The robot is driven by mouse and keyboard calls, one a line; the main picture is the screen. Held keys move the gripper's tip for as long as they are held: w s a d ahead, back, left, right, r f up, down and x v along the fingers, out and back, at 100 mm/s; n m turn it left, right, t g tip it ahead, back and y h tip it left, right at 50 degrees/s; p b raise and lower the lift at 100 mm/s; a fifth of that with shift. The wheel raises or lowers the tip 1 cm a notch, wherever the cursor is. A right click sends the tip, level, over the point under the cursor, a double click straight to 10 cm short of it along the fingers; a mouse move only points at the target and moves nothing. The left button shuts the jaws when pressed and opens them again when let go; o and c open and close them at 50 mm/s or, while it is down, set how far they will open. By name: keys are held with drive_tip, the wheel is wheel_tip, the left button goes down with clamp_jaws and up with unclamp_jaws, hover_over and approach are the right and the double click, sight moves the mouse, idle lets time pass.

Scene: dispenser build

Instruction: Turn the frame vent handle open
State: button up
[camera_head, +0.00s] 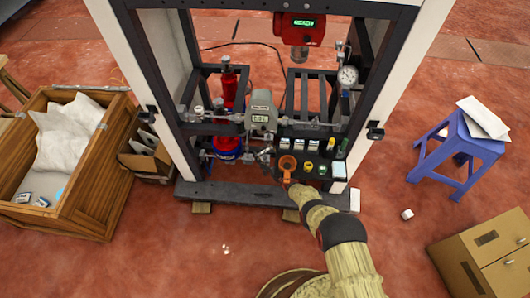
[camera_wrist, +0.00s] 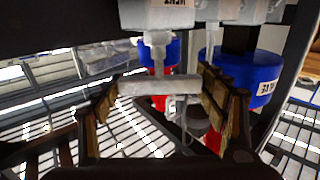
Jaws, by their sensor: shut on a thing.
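A pale grey T-shaped handle (camera_wrist: 160,86), which I take to be the frame vent handle, crosses between the finger pads in the wrist view. A short stem joins it to a grey body with a label (camera_wrist: 155,14) above. My gripper (camera_wrist: 160,98) is shut on the crossbar, with one finger at each end. In the head view, the end of my arm (camera_head: 297,192) reaches the lower front of the dark frame, beside an orange part (camera_head: 287,165). The handle cannot be made out clearly there.
Red cylinders with blue parts (camera_wrist: 250,78) stand close behind the handle. Frame posts (camera_head: 165,100) flank the workspace. A wooden crate (camera_head: 95,180) stands left, a blue stool (camera_head: 458,150) right.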

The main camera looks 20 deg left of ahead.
drive_tip(key=shift+c, duration=1.3)
drive_tip(key=shift+w+n+g+y, duration=0.15)
drive_tip(key=shift+n+g+y, duration=0.15)
drive_tip(key=shift+g, duration=0.1)
drive_tip(key=shift+n+g+y, duration=0.4)
drive_tip(key=shift+n+g, duration=0.1)
drive_tip(key=shift+g, duration=0.2)
drive_tip(key=o, duration=1.2)
drive_tip(key=shift+c, duration=0.2)
